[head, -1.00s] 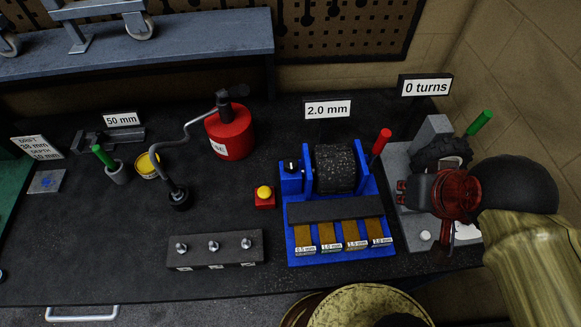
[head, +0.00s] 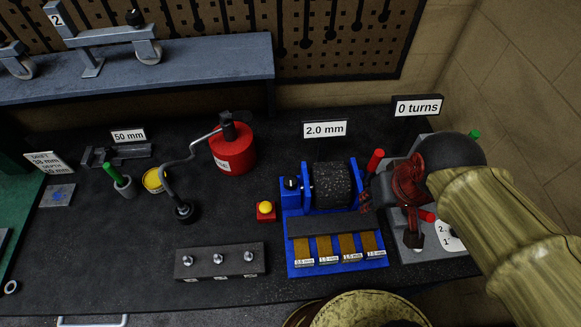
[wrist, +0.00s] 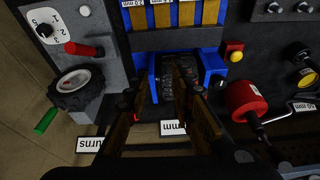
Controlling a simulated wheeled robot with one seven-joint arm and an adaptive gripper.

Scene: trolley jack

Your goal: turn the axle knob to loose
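A small black knob (head: 291,183) with a white mark sits on the blue fixture's left block, beside the dark roller (head: 332,184). In the wrist view the knob (wrist: 217,78) shows small on the blue block. No label for loose or tight is readable, so I cannot confirm it is the axle knob. My gripper (head: 366,196) is at the fixture's right side, partly hidden by my wrist. In the wrist view my gripper (wrist: 163,75) has two separated fingers, with the roller seen between and beyond them. It holds nothing visible.
A red-handled lever (head: 375,160) stands by the fixture's right side. A grey stand (head: 445,250) with a dial is under my arm. A yellow button (head: 265,208), a red can (head: 232,150) and a three-stud block (head: 220,262) stand left. A wheeled frame (head: 105,38) is on the back shelf.

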